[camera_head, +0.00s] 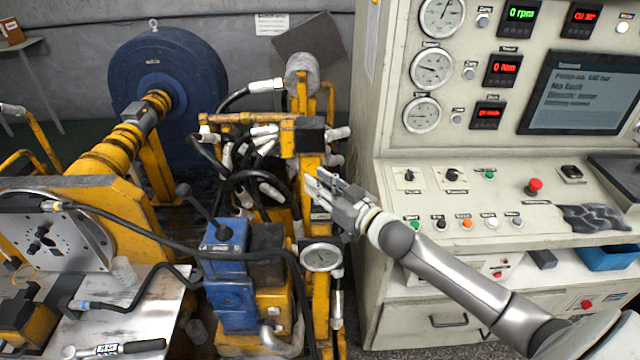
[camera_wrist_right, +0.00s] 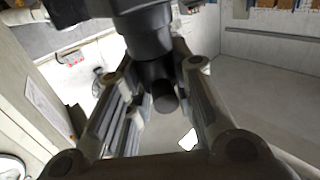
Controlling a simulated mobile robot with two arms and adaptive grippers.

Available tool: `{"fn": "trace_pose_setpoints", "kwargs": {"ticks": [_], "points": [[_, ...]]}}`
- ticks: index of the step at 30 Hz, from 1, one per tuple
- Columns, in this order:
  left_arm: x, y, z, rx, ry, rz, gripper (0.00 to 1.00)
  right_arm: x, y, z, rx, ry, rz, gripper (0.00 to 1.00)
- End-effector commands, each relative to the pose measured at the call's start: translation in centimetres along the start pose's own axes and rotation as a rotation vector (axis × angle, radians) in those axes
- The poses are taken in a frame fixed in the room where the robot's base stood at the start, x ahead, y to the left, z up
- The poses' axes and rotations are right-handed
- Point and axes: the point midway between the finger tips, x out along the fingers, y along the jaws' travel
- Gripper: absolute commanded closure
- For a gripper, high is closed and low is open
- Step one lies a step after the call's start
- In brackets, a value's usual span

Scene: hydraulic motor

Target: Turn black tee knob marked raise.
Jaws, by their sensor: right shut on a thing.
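My right gripper (camera_head: 315,181) is at the tall yellow post in the middle of the head view, its fingers pointing left. The right wrist view shows its two fingers (camera_wrist_right: 160,100) on either side of a dark, stepped round part, which I take to be the black tee knob (camera_wrist_right: 148,40). The gripper is shut on it. In the head view I cannot make out the knob, as the fingers and post crowd that spot. The word "raise" is not readable in either view. My left gripper is not in view.
A cream control console (camera_head: 480,215) with buttons, gauges and a screen stands close on the right. A blue valve block (camera_head: 228,265) with a black lever and hoses is left of the post. A round gauge (camera_head: 321,257) is below the gripper.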

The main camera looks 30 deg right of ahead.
Motion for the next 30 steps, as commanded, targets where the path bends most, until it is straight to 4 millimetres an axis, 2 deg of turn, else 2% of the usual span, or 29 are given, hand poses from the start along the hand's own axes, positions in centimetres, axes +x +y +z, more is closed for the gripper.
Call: {"fn": "trace_pose_setpoints", "kwargs": {"ticks": [30], "points": [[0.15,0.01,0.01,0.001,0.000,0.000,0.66,0.01,0.03,-0.11,0.003,0.004,0.188,1.00]]}}
